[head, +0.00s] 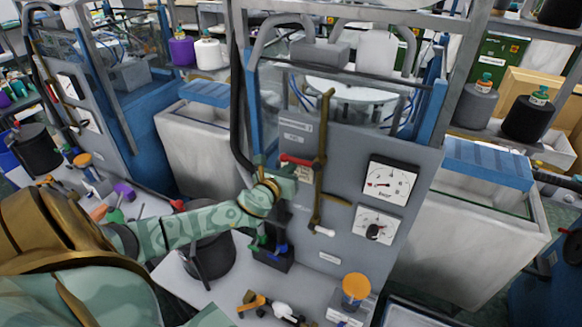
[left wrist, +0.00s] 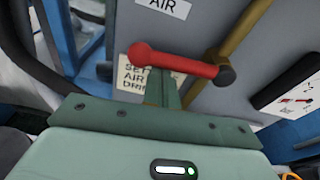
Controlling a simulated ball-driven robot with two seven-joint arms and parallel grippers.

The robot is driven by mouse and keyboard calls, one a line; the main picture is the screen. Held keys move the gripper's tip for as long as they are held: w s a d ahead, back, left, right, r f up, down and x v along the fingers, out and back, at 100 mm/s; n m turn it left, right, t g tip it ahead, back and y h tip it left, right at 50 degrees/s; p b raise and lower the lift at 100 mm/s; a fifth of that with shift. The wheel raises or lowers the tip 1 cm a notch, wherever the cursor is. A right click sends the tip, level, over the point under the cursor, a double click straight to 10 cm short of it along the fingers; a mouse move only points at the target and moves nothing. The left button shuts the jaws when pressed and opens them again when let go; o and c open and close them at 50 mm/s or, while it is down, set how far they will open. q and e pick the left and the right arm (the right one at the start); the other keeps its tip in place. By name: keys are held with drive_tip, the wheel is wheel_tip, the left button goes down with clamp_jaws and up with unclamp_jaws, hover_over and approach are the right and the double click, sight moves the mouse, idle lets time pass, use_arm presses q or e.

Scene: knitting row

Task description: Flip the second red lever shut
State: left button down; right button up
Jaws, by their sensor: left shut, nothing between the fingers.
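A red lever (head: 297,160) sits on the grey front panel (head: 345,150) of the near machine, at a brass pipe (head: 323,140). In the left wrist view the red lever (left wrist: 175,63) lies roughly level, crosswise to the pipe, its pivot at the right and its rounded end at the left. My left gripper (head: 288,178) is shut and empty, just below the lever. In the left wrist view its fingers (left wrist: 163,94) point up under the lever's handle, which hides the tips; I cannot tell whether they touch. My right gripper is not in view.
A gauge (head: 388,184) and a knob dial (head: 375,231) are right of the pipe. A white-ended handle (head: 320,230) is lower down. A black hose (head: 238,110) hangs at the left. A black pot (head: 208,250) and an orange-topped object (head: 355,288) stand below.

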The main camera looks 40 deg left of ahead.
use_arm(q)
drive_tip(key=shift+r, duration=0.2)
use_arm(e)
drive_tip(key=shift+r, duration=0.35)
use_arm(q)
drive_tip(key=shift+a, duration=0.1)
